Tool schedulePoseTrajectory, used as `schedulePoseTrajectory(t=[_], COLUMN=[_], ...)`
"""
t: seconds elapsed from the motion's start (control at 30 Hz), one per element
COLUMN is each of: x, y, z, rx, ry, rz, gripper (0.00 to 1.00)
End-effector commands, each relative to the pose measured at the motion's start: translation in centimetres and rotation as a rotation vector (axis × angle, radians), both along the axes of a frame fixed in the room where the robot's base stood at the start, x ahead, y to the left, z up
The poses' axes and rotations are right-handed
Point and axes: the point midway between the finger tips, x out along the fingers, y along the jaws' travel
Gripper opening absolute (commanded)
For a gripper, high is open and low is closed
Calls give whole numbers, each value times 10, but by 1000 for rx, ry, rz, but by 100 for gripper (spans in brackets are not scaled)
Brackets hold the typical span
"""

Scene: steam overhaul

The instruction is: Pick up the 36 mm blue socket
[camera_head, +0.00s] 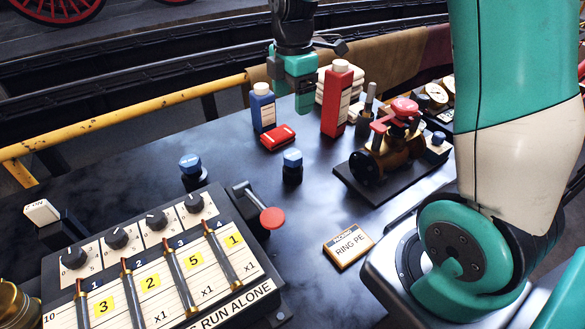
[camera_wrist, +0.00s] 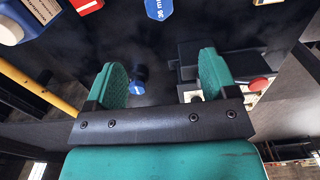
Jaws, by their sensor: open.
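The 36 mm blue socket (camera_head: 292,165) stands upright on the dark table, with a blue cap and dark body. In the wrist view its cap (camera_wrist: 158,8), lettered "36 m…", is cut by the top edge, outside the space between the fingers. A similar blue-capped socket (camera_head: 191,170) stands to its left; it shows farther off in the wrist view (camera_wrist: 137,88), near the left finger. My gripper (camera_head: 301,98) is open and empty, above and behind the 36 mm socket, apart from it.
A lever with a red knob (camera_head: 272,218) and a control panel (camera_head: 160,270) lie in front.

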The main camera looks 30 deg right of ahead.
Motion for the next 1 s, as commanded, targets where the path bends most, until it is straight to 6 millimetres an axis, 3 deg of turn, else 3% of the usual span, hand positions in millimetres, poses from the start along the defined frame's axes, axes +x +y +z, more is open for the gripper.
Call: schedulePoseTrajectory(t=[0.5, 0.83, 1.0], x=[0, 0, 0], y=[-1, -1, -1], z=[-102, -130, -155], rx=[-3, -2, -2], ry=[7, 6, 6], rz=[15, 15, 15], gripper=[79, 79, 79])
